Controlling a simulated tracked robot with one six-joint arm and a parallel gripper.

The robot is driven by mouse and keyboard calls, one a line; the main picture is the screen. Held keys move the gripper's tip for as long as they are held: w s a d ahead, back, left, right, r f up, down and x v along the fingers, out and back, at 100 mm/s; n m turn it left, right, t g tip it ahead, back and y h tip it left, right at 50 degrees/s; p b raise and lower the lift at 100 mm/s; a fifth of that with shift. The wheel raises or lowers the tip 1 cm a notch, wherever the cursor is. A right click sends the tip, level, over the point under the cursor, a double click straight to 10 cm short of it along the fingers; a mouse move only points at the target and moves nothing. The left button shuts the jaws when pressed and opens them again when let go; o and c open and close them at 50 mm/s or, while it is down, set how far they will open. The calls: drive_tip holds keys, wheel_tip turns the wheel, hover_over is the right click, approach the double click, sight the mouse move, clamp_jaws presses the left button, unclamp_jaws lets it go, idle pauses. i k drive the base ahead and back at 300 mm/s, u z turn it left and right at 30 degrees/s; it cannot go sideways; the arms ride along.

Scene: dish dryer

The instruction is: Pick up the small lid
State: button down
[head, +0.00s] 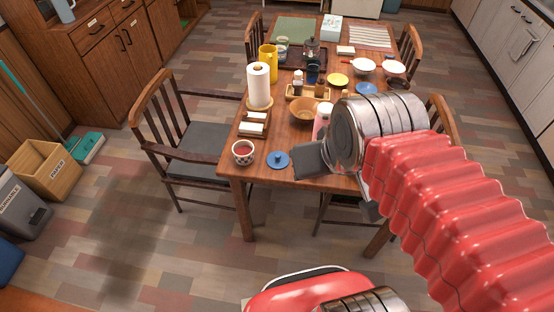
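A small round blue lid (278,159) with a raised knob lies on the wooden table near its front left edge. My gripper (338,188) is over the table's front edge, just right of the lid and apart from it in the picture. Its two dark grey fingers stand wide apart, with nothing seen between them. How high it is above the table is hard to judge. My red sleeved arm comes in from the right and hides the table's front right part.
A patterned cup (243,153) with red contents stands left of the lid. Behind are a napkin holder (253,124), a paper towel roll (259,84), a wooden bowl (304,110) and a pink-and-white bottle (321,121). A chair (190,135) stands at the table's left side.

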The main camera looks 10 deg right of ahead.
sight(278, 160)
drive_tip(key=z, duration=0.05)
drive_tip(key=k, duration=0.65)
drive_tip(key=u, duration=0.2)
drive_tip(key=i, duration=0.5)
drive_tip(key=u, duration=0.65)
drive_tip(key=i, duration=1.1)
drive_tip(key=u, duration=0.1)
